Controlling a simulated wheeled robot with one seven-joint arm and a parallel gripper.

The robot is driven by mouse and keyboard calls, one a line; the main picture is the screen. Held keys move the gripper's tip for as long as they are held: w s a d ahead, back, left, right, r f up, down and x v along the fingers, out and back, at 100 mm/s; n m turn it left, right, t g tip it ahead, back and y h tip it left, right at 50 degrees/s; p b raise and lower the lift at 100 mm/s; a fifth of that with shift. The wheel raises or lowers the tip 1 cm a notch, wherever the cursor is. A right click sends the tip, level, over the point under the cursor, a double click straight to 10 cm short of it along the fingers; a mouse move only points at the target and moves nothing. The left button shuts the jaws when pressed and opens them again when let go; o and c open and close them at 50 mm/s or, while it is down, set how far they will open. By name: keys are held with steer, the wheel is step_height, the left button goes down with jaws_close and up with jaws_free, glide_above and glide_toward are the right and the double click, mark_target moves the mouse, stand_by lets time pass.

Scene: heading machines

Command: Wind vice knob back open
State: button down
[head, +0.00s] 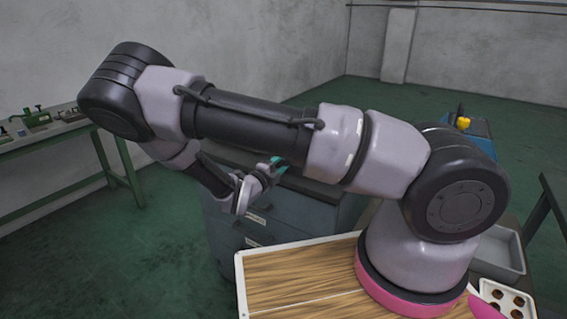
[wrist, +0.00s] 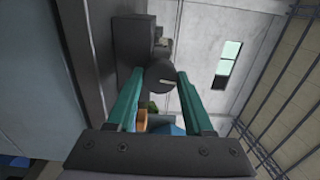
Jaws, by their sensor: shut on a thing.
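In the wrist view, a dark round knob (wrist: 157,84) with a pale mark on its face sits between the two teal fingers of my gripper (wrist: 160,76). The fingers are shut on the knob, one on each side. A dark grey block, the vice body (wrist: 128,52), stands just behind and to the left of the knob. My arm hides the knob and vice there.
A bench (head: 60,130) with small green machines stands at the far left. A wooden-topped tray (head: 290,275) lies near my arm's base, with a grey bin (head: 500,255) to its right. A blue machine (head: 475,130) with a yellow part stands behind my arm. Green floor lies open at left.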

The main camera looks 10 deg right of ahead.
steer(key=shift+n, duration=0.7)
steer(key=shift+c, duration=1.4)
jaws_free()
steer(key=v, duration=1.1)
